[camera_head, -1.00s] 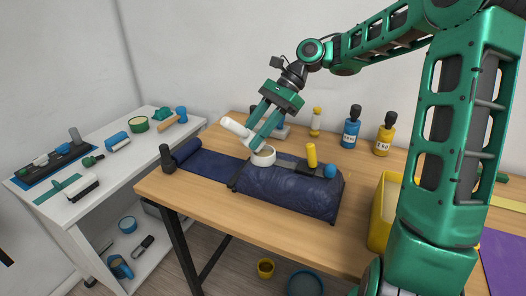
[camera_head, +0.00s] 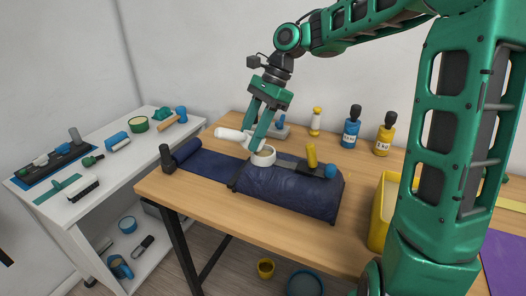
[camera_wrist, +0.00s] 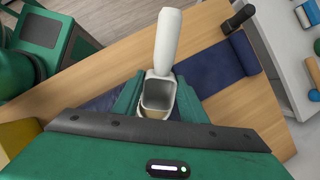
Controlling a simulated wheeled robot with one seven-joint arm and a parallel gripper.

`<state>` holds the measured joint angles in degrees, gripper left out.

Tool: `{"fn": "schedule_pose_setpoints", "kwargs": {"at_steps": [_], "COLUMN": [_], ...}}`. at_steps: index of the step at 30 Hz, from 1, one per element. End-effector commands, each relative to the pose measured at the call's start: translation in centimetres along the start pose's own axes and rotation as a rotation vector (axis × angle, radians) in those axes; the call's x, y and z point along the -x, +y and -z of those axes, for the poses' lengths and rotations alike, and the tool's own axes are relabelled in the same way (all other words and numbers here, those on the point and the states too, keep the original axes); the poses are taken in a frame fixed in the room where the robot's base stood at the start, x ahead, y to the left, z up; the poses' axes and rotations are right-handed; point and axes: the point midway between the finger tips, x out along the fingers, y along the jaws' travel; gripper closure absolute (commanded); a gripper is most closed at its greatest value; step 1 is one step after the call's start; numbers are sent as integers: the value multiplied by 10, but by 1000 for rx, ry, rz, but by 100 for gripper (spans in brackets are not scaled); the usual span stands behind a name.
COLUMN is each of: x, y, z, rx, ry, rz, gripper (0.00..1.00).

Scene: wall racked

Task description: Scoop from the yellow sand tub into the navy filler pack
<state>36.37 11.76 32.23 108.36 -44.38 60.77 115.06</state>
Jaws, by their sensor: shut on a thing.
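My gripper (camera_head: 252,143) is shut on a white scoop (camera_head: 228,134), whose handle points left and lies nearly level. In the wrist view the scoop (camera_wrist: 166,42) sits between the fingers, its square cup open towards the camera; I cannot tell how much sand is in it.
Blue and yellow bottles (camera_head: 351,130) stand at the back. A navy roll (camera_head: 187,151) lies left. A white shelf (camera_head: 100,180) with tools stands further left.

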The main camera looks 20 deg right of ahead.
Motion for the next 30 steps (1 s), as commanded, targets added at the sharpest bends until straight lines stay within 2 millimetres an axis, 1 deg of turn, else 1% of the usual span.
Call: {"fn": "schedule_pose_setpoints", "kwargs": {"at_steps": [21,25,30], "x": [44,51,54], "y": [0,0,1], "z": [-22,-26,-28], "rx": [1,1,0], "ry": [0,0,1], "rz": [0,0,-1], "gripper": [84,84,84]}}
